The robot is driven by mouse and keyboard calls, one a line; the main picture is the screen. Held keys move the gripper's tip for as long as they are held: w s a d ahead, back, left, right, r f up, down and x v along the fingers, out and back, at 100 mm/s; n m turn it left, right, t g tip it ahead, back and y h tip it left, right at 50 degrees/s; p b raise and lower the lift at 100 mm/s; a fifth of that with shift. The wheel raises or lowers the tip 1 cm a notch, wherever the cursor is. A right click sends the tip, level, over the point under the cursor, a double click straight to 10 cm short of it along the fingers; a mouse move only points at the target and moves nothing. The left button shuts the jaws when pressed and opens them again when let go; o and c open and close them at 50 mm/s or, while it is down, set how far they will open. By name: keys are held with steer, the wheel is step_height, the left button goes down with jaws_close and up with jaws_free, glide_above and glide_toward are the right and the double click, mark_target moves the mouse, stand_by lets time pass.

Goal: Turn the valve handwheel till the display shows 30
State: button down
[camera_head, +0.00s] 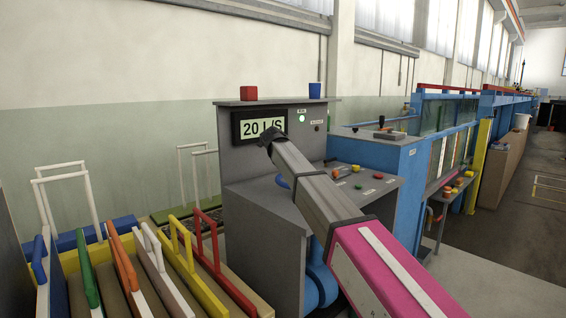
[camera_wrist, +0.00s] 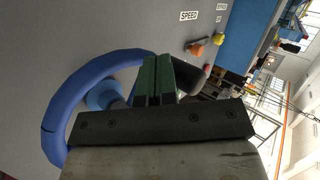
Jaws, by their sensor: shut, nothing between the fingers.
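The blue valve handwheel (camera_wrist: 62,112) fills the left of the wrist view, with its blue hub (camera_wrist: 104,93) inside the ring. In the head view only a small arc of the handwheel (camera_head: 282,182) shows beside my arm. My gripper (camera_wrist: 157,62) has its dark green fingers together, with nothing between them. The fingers overlap the right part of the rim in the wrist view; whether they touch it I cannot tell. A dark rounded piece shows just right of the fingers. The display (camera_head: 260,125) reads 20 L/S.
Orange and red knobs (camera_wrist: 196,48) sit near a SPEED label on the panel. A red block (camera_head: 249,92) and a blue cup (camera_head: 315,90) stand on the console's top. A rack of coloured handled boards (camera_head: 205,262) is at lower left. The aisle at right is open.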

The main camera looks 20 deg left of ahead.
steer(key=shift+w+d, duration=0.8)
steer(key=shift+w, duration=0.1)
steer(key=shift+w+d, duration=0.4)
steer(key=shift+d, duration=0.25)
steer(key=shift+w+d, duration=0.4)
steer(key=shift+d, duration=0.2)
